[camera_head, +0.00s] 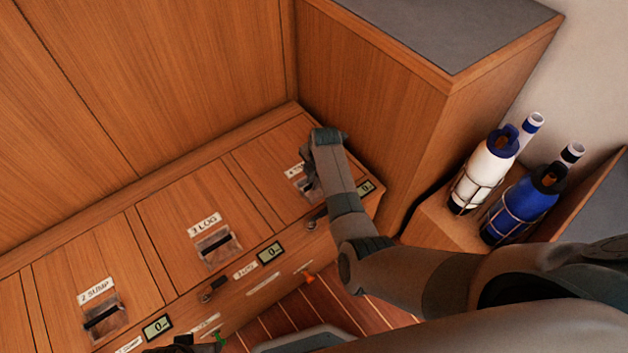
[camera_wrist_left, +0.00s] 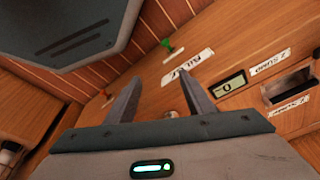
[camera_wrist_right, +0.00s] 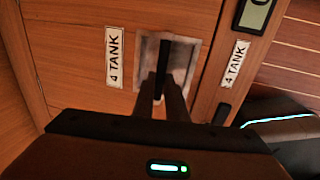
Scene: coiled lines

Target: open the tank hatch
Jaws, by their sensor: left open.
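The tank hatch (camera_head: 270,160) is the wooden panel labelled 4 TANK at the far right of the bench; it lies flat in its frame. It also shows in the right wrist view (camera_wrist_right: 75,40). Its black bar handle (camera_wrist_right: 162,68) sits across a recessed metal pull (camera_wrist_right: 185,58). My right gripper (camera_head: 309,185) is over this pull; in the right wrist view its fingers (camera_wrist_right: 163,92) are close together on either side of the bar. The arm hides part of the pull in the head view. My left gripper (camera_wrist_left: 158,92) is open and empty before the bench front.
The 3 LOG hatch (camera_head: 185,210) and 2 SUMP hatch (camera_head: 75,270) lie flat to the left. Small displays (camera_head: 270,252), latches and tags line the front. A tall cabinet (camera_head: 375,100) stands close beside the tank hatch. Two bottles (camera_head: 485,172) (camera_head: 522,205) stand at right.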

